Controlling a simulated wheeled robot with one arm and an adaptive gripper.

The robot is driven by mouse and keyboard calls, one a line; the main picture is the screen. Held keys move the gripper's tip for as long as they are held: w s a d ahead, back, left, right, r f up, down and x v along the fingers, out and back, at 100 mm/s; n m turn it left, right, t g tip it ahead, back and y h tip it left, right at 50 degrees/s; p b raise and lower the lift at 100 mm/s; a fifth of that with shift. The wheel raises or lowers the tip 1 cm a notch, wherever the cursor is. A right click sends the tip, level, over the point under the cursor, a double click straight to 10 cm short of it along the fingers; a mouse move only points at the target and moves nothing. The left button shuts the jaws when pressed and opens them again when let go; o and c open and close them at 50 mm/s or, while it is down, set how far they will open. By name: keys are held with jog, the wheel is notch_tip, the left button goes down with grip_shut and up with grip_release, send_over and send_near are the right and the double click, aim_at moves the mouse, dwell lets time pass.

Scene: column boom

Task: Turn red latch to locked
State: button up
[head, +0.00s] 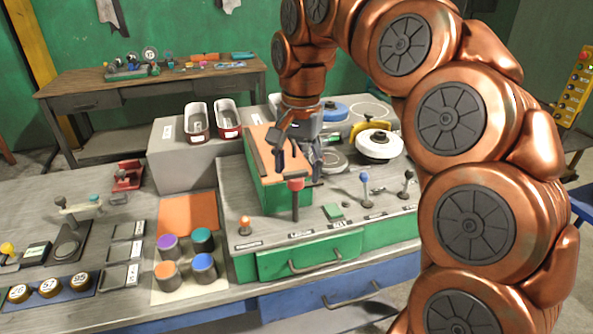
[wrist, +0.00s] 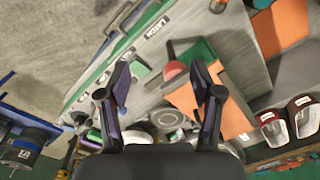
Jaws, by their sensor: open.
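The red latch (head: 295,185) has a red knob on a dark upright stem, standing near the front of the grey panel above the green drawer. In the wrist view its red knob (wrist: 173,71) shows beyond and between my fingertips, nearer the right one, beside a label reading LATCH (wrist: 160,25). My gripper (head: 298,162) points down just above and behind the knob, with its fingers apart. In the wrist view my gripper (wrist: 161,72) is open and empty. The knob looks apart from both fingers. I cannot read a locked mark.
An orange-topped green block (head: 262,160) stands just behind and left of the latch. A blue-knobbed lever (head: 365,178) and a black-knobbed lever (head: 408,177) stand to its right, an orange knob (head: 245,222) to its left. A white round spool (head: 379,143) is behind.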

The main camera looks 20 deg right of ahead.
aim_at(296, 172)
jog(key=w+m, duration=0.1)
jog(key=w+r, duration=0.1)
jog(key=w, duration=0.1)
jog(key=w+d+m, duration=0.1)
jog(key=shift+w+r+m, duration=0.2)
jog(key=shift+r+m, duration=0.05)
jog(key=shift+m, duration=0.05)
jog(key=shift+w+d+r+m+p, duration=0.1)
jog(key=shift+w+d+m+p, duration=0.2)
jog(key=shift+w+m, duration=0.15)
jog(key=shift+w+a+f+p, duration=0.1)
jog(key=shift+f+p, duration=0.4)
jog(key=shift+f, duration=1.45)
jog(key=shift+w+a+f+p, duration=0.1)
jog(key=shift+f+p, duration=0.35)
jog(key=shift+f, duration=1.45)
jog(key=shift+c, duration=0.2)
jog(key=c, duration=1.1)
